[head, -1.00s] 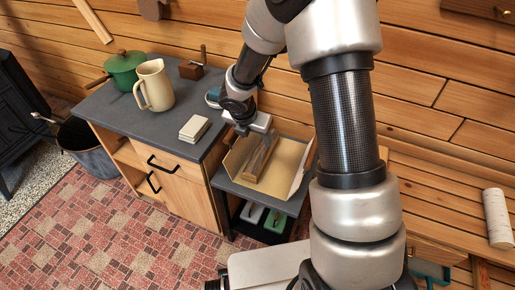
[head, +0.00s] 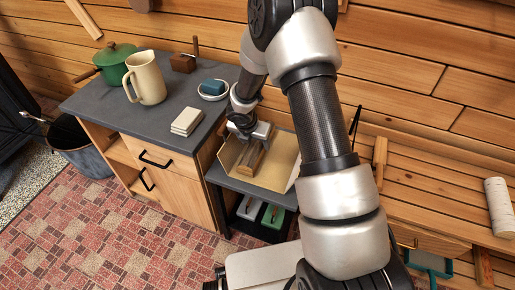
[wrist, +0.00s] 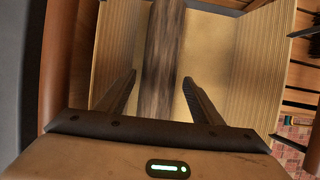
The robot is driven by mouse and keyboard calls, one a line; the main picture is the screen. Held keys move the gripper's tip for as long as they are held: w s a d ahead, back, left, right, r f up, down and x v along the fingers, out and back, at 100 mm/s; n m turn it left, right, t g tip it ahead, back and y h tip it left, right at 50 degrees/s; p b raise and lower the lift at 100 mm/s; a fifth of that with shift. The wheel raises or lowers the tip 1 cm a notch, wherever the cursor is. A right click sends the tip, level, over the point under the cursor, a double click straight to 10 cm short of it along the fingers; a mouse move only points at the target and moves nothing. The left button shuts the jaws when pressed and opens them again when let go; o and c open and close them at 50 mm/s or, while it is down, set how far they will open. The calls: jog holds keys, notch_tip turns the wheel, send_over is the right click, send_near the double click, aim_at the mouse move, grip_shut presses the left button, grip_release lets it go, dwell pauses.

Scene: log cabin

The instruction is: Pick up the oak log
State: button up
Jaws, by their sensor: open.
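The oak log (head: 251,164) lies in a shallow tan box (head: 284,166) on the low dark stand. In the wrist view the log (wrist: 163,55) is a brown, streaked bar running up the picture. My gripper (wrist: 160,84) is open, with one finger on each side of the log in that view. I cannot tell whether the fingers are level with the log or still above it. In the head view my gripper (head: 254,146) is over the box and hides part of the log. The box's ribbed walls (wrist: 114,50) show on both sides in the wrist view.
Left of the box is a higher grey-topped cabinet (head: 106,111) with a cream pitcher (head: 148,78), a green pot (head: 112,61), pale blocks (head: 187,121) and a white dish (head: 213,95) with a blue block. A wooden bench (head: 440,187) stands at the right.

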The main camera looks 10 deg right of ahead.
aim_at(255, 144)
jog(key=x, duration=0.2)
jog(key=b+x, duration=0.1)
jog(key=x, duration=0.1)
jog(key=shift+w+a+f, duration=0.1)
jog(key=shift+a+f, duration=0.05)
jog(key=shift+f, duration=0.2)
jog(key=shift+r, duration=0.15)
jog(key=c, duration=1.3)
